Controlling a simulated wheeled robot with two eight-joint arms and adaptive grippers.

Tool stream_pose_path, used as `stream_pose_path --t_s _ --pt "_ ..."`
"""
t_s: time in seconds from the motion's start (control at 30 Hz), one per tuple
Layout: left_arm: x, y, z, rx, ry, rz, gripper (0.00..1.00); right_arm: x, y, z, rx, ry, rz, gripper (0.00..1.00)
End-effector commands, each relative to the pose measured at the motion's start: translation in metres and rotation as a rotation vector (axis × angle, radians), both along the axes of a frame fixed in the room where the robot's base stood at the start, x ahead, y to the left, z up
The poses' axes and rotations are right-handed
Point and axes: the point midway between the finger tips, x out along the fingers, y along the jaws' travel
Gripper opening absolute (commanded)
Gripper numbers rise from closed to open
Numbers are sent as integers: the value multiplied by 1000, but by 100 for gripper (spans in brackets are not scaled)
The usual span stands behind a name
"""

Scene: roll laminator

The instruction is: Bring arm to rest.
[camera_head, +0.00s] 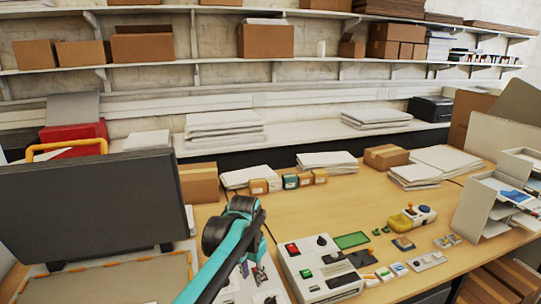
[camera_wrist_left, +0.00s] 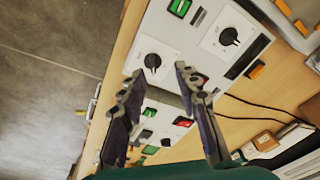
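My left arm, teal and black, comes in from the bottom of the head view and bends near the middle. My left gripper (camera_head: 254,268) hangs over the light control boxes at the front of the table, partly hidden by the arm. In the left wrist view, the two dark fingers of the left gripper (camera_wrist_left: 155,82) stand apart with nothing held between them. Beyond them is a white control panel (camera_wrist_left: 180,45) with black dials and a green switch. Whether the fingertips touch it I cannot tell. My right gripper is in neither view.
A large dark panel (camera_head: 88,208) stands at the left. A white box (camera_head: 315,272) with red and green buttons sits right of the arm. A yellow tool (camera_head: 408,219), small parts and paper stacks (camera_head: 326,161) lie farther right. Some wooden tabletop (camera_head: 345,202) is bare.

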Motion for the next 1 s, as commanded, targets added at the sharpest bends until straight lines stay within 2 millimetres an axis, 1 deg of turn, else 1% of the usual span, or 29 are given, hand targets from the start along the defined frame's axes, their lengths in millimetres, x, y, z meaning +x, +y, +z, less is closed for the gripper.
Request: stream_pose_path --t_s 0.03,0.17,0.2,0.27,0.3,0.37,0.4,0.47,0.5,0.6,0.7,0.8,0.9,1.0 --pt "-18 14 -2 -10 -28 38 32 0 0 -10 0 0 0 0" --pt "-59 42 -1 -38 -108 136 32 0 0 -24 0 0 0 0" --pt "-72 50 -2 -46 -133 165 32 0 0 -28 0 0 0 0" --pt "-93 62 -7 -61 -170 210 32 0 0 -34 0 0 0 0" --pt "-107 70 -11 -71 -195 240 32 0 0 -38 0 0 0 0" --pt "-127 80 -20 -85 -232 284 32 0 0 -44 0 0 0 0" --pt "-141 86 -27 -95 -257 313 32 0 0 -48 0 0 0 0" --pt "-161 96 -39 -110 -294 357 32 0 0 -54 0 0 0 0" --pt "-174 101 -48 -120 -318 384 32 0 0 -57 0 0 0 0" --pt "-201 112 -71 -143 -373 445 32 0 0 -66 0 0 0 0" --pt "-221 120 -91 -162 -417 493 32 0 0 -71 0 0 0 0" --pt "-233 124 -104 -175 -446 524 32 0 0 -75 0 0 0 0" --pt "-238 126 -110 -182 -459 539 32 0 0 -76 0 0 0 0" --pt "-239 127 -111 -183 -463 542 32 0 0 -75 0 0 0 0"
